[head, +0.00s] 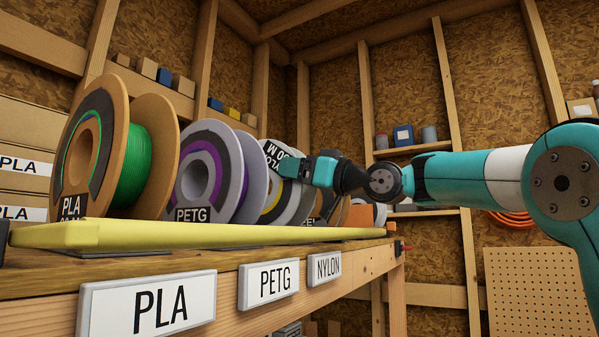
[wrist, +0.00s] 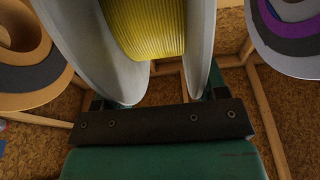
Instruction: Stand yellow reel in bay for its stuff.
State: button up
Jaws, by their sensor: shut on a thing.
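The yellow reel (head: 282,203) has pale grey flanges and a dark label with partly visible lettering that looks like NYLON near its top. My gripper (head: 293,167) is shut on its upper rim from the right. In the wrist view, yellow filament (wrist: 150,28) fills the space between the two flanges, with my fingers at the flange edges. The reel is in the row just beyond the PETG reel; its lower edge is hidden behind the rail, so I cannot tell whether it touches the shelf. The shelf front carries PLA (head: 160,304), PETG (head: 275,282) and NYLON (head: 328,266) signs.
A green PLA reel (head: 137,165) and a purple PETG reel (head: 200,170) stand to the left. More reels (head: 325,206) stand close beyond the yellow one. A pale yellow rail (head: 200,236) runs along the shelf front. Open room lies right of the shelf, before a pegboard (head: 540,295).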

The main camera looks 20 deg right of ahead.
jog(key=shift+f+b, duration=0.65)
jog(key=shift+f, duration=0.05)
jog(key=o, duration=1.6)
jog(key=shift+r, duration=0.1)
notch_tip(320, 180, up, 20)
jog(key=p, duration=0.7)
jog(key=shift+d, duration=0.1)
